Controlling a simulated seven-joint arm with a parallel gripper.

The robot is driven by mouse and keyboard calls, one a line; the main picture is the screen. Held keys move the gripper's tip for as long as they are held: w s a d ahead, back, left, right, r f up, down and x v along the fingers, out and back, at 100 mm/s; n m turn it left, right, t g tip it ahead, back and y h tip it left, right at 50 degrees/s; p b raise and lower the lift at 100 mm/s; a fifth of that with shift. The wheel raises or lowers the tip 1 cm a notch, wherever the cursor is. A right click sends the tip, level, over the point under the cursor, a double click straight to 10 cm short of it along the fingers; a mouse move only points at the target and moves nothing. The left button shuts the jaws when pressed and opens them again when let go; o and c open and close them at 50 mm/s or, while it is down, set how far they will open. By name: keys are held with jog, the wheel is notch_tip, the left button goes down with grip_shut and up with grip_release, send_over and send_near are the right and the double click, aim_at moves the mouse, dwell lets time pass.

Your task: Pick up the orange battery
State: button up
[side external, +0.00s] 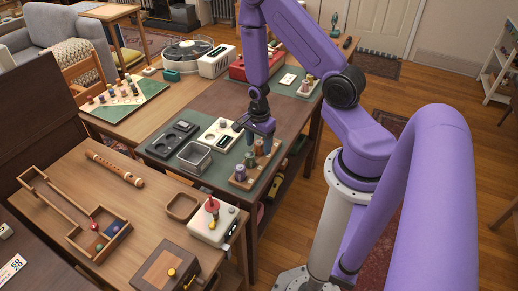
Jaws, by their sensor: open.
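A wooden block (238,184) holds several small upright cylinders on the near right part of the green mat. One at its near end looks orange-tan (240,173) and may be the orange battery. The cylinders are small and partly covered, so I cannot tell their colours surely. My gripper (258,144) points down over the far part of this block, with its fingers apart. It hides some of what is below it. I see nothing held between the fingers, and I cannot tell whether they touch a cylinder.
A clear grey bin (195,158), a dark tray (171,138) and a white device (217,134) stand left of the block. A white box with a red-topped lever (213,222) stands nearer. A second block with cylinders (306,86) is farther back.

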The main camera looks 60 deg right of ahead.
jog(key=shift+f, duration=0.55)
grip_shut()
jog(key=shift+r, duration=0.15)
